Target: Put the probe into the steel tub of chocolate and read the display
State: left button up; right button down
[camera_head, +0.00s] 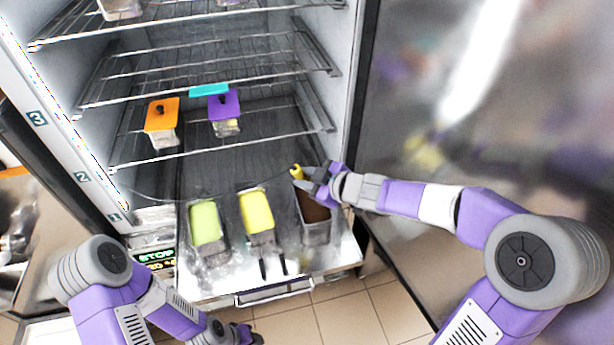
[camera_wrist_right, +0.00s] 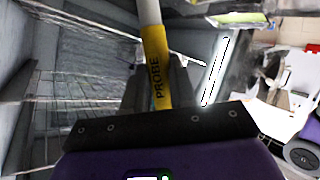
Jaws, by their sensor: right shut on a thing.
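The steel tub of chocolate (camera_head: 318,236) stands at the right end of the row on the pulled-out freezer shelf, with brown chocolate (camera_head: 312,206) inside. My right gripper (camera_head: 308,178) is shut on the yellow probe (camera_head: 297,172) above the far part of this tub. The arm hides part of the tub. In the right wrist view the yellow probe (camera_wrist_right: 156,68), marked PROBE, stands between the fingers with a pale upper part. I cannot see its tip in the chocolate. A lit display (camera_head: 156,260) reads STOP with smaller text below. My left gripper (camera_head: 245,335) is low at the bottom edge, its jaws unclear.
A green tub (camera_head: 206,222) and a yellow tub (camera_head: 257,212) stand left of the chocolate. Two dark handles (camera_head: 273,267) stick out in front. Wire racks (camera_head: 215,75) above hold tubs with orange (camera_head: 161,114) and purple (camera_head: 224,106) lids. The open door (camera_head: 420,120) bounds the right.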

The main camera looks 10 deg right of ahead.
notch_tip(320, 180, down, 11)
jog(key=b, duration=1)
jog(key=shift+w, duration=0.1)
dwell(1.7)
notch_tip(320, 180, up, 10)
jog(key=p, duration=1.1)
jog(key=shift+f, duration=0.1)
